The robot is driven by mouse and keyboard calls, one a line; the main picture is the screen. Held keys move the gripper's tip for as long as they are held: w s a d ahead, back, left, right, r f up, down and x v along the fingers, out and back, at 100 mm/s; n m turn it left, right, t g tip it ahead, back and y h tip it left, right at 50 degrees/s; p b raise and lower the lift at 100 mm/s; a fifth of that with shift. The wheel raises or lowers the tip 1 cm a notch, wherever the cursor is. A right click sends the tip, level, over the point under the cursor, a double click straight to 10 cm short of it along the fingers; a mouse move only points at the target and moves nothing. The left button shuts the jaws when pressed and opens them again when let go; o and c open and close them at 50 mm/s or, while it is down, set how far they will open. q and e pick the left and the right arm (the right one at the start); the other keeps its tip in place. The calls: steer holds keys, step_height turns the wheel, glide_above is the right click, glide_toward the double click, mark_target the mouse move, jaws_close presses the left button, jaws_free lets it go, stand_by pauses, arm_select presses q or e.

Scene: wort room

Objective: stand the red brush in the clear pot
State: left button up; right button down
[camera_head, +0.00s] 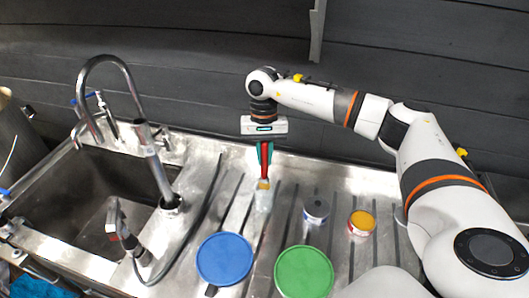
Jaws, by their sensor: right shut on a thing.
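My right gripper (264,146) points down over the metal drainboard and is shut on the red brush (265,168). The brush is held upright, with its tan lower end downward. The clear pot (263,201) stands on the drainboard directly below the gripper. The brush's lower end overlaps the pot's top in the picture; I cannot tell how far inside it is, or whether it touches. My left gripper is not in view.
A blue round lid or plate (225,259) and a green one (303,272) are in front. A grey-topped tin (316,209) and a yellow-topped tin (361,223) stand to the right. A sink (75,205) with a tall tap (105,60) and a hose sprayer lie left.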

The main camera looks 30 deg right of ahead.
mark_target(264, 180)
steer(key=shift+f+b, duration=2.1)
steer(key=shift+f, duration=0.7)
steer(key=c, duration=1.3)
jaws_free()
steer(key=shift+o, duration=0.2)
steer(key=shift+r, duration=0.1)
step_height(264, 180, up, 12)
steer(key=w+d+b, duration=0.1)
steer(key=b, duration=0.1)
steer(key=shift+w, duration=0.4)
steer(key=shift+d+f, duration=0.1)
steer(key=shift+f, duration=0.1)
